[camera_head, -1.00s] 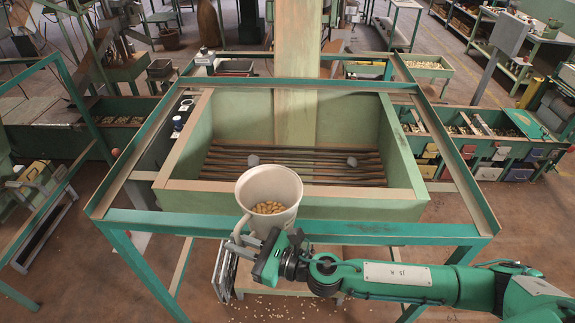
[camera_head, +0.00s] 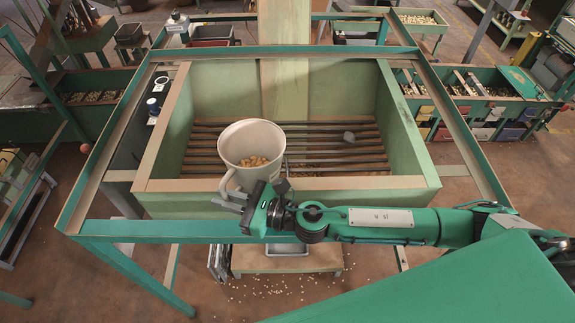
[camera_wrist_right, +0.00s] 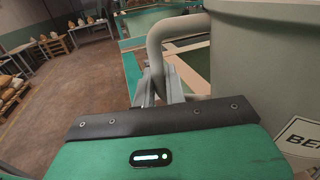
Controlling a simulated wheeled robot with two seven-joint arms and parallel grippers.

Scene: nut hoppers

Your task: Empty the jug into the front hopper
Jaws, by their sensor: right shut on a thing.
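The pale grey jug (camera_head: 240,140) is upright, with a heap of tan nuts (camera_head: 254,161) inside. My right gripper (camera_head: 236,201) is shut on the jug's handle, which also shows between the jaws in the right wrist view (camera_wrist_right: 160,50). The jug is in front of my view of the front hopper (camera_head: 400,150), over its near rim and the near left part of its slatted floor. The hopper is a green box with wooden rims and dark slats (camera_head: 330,150). The jug hides part of the slats. My left gripper is not in view.
A teal frame (camera_head: 190,229) surrounds the hopper, its near bar below the jug. A grey lump (camera_head: 349,136) lies on the slats. A pale post (camera_head: 285,90) rises at the hopper's back. Nuts are scattered on the floor (camera_head: 270,288). Nut bins (camera_head: 470,85) stand at the right.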

